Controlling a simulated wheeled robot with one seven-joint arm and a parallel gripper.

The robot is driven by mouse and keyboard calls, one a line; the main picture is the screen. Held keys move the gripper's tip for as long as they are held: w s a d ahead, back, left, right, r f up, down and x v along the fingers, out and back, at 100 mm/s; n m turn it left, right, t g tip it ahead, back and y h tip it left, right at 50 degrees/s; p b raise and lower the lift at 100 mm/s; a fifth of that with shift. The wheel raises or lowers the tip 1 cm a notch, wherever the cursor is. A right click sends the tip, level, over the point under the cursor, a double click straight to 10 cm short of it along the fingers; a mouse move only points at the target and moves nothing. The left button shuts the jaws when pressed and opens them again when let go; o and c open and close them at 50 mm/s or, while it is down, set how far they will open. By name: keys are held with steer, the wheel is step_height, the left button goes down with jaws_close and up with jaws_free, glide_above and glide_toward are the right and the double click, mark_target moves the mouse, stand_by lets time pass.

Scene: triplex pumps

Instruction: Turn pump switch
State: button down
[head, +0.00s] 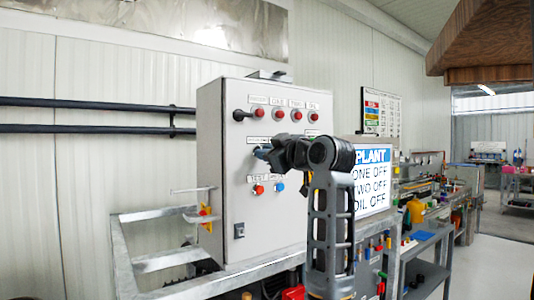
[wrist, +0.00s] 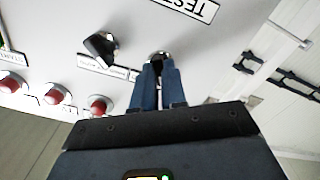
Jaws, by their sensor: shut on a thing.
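A light grey control cabinet (head: 222,180) stands in front of me in the head view. My gripper (head: 262,152) is at its front face, in the row between the red lights and the TEST label. In the wrist view, my gripper (wrist: 157,72) has its blue fingers closed around a small dark switch knob (wrist: 159,58), taken as the pump switch. The fingers hide most of this knob, so its angle cannot be told. Its label is too small to read. A second black switch (wrist: 101,47) sits beside it, apart from the fingers.
Red lights (head: 279,113) and a black lever switch (head: 240,115) line the cabinet's top. Red (head: 258,189) and blue (head: 279,187) buttons sit below. A PLANT sign (head: 373,180) stands right of my arm. A metal rail frame (head: 180,282) runs in front of the cabinet.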

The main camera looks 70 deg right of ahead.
steer(key=shift+n, duration=1.5)
steer(key=c, duration=1.2)
jaws_free()
steer(key=shift+b+v, duration=0.7)
steer(key=shift+v, duration=3.2)
steer(key=shift+w+a+f, duration=0.1)
